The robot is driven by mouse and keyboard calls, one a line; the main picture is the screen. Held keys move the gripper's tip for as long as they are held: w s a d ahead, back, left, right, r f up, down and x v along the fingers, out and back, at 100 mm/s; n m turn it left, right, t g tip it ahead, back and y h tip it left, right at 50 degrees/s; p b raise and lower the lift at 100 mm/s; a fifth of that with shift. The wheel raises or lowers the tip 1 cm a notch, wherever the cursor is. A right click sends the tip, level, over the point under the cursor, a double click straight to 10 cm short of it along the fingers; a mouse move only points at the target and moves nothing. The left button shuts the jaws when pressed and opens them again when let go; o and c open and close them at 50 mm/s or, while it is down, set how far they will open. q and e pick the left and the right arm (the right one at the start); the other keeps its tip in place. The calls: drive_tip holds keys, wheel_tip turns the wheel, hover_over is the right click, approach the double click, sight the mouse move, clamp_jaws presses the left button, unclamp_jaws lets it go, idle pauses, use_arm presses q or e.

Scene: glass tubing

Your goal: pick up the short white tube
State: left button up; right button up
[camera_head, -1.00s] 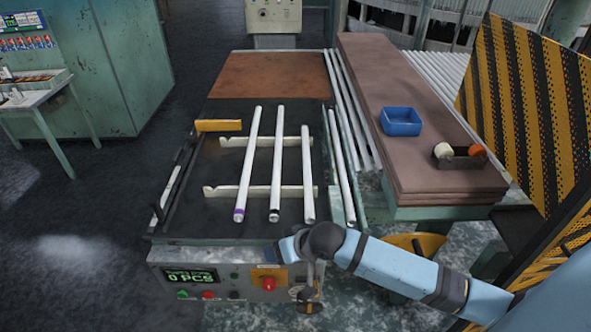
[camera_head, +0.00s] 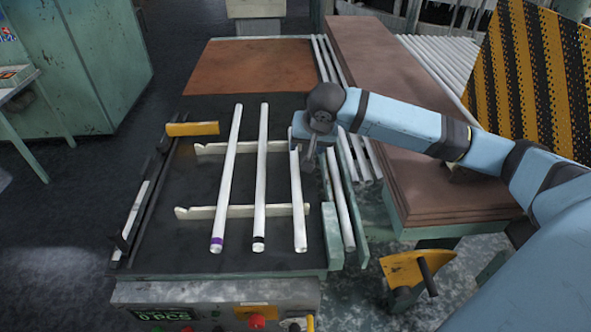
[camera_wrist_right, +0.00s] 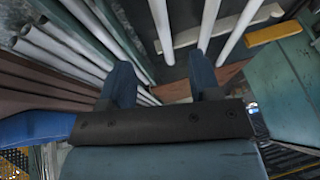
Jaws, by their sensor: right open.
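Three white tubes lie side by side on the notched cream supports of the dark machine bed. The short white tube (camera_head: 299,210) is the rightmost in the head view and has no coloured band; its far end is close to or behind my right gripper (camera_head: 299,143). In the right wrist view, my right gripper (camera_wrist_right: 163,78) is open and empty, with the short white tube (camera_wrist_right: 161,25) lined up between its fingers, beyond the tips. The black-banded tube (camera_head: 260,180) and the purple-banded tube (camera_head: 228,180) lie to its left. My left gripper is not in view.
The cream supports (camera_head: 190,212) run under the tubes. More tubes (camera_head: 340,200) lie along a rail just right of the bed. A brown stack of boards (camera_head: 440,200) stands further right. A yellow block (camera_head: 192,128) is at the bed's left.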

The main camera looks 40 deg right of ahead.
hover_over(296, 170)
drive_tip(key=s, duration=0.2)
wheel_tip(296, 170, down, 7)
drive_tip(key=shift+w+f, duration=0.1)
drive_tip(key=shift+w, duration=0.05)
drive_tip(key=shift+s+p+x, duration=0.15)
drive_tip(key=shift+p+x, duration=0.05)
drive_tip(key=shift+x, duration=1.15)
drive_tip(key=shift+s+p+x, duration=0.1)
drive_tip(key=shift+p+x, duration=0.1)
drive_tip(key=shift+x, duration=1.2)
drive_tip(key=shift+f, duration=0.1)
drive_tip(key=shift+c, duration=0.5)
drive_tip(key=c, duration=0.9)
